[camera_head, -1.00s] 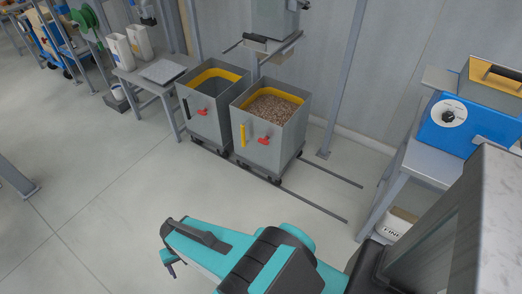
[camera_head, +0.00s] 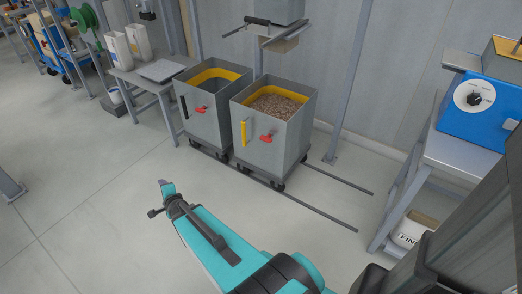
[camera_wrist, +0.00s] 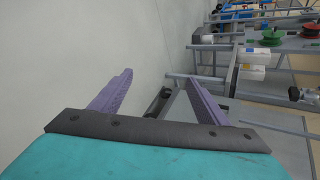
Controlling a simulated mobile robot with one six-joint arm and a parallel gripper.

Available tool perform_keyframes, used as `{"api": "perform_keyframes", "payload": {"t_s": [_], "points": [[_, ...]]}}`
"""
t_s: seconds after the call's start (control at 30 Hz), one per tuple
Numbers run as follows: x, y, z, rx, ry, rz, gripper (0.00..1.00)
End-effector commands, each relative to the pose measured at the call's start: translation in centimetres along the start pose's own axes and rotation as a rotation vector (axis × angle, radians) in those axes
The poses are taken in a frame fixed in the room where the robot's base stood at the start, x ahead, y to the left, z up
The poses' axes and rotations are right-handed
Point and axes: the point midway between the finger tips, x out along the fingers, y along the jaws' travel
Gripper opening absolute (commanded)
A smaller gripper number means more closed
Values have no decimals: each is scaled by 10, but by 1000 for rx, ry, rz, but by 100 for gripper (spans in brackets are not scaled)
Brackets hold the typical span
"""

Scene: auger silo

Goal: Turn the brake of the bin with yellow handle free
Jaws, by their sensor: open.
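The bin with the yellow handle (camera_head: 293,140) is the right one of two grey wheeled bins, filled with brown granules. Its yellow handle (camera_head: 243,132) is upright on the front face. A red brake lever (camera_head: 266,137) sits on that face to the right of the handle. My arm reaches up from the bottom of the head view, below and in front of the bins. My gripper (camera_wrist: 156,96) shows in the wrist view with its two purple fingers apart and nothing between them. The bin is not in the wrist view.
The left bin (camera_head: 198,127) has a black handle and a red lever, and looks empty. Rails (camera_head: 315,207) run along the floor under the bins. A table with a blue machine (camera_head: 472,110) stands at right. The floor in front of the bins is clear.

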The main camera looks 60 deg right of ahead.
Motion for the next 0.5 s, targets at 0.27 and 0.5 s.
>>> {"api": "perform_keyframes", "payload": {"t_s": [0.27, 0.5], "points": [[20, -55, -87, 407, 148, -310, 69], [8, -89, -171, 749, 252, -596, 69]]}}
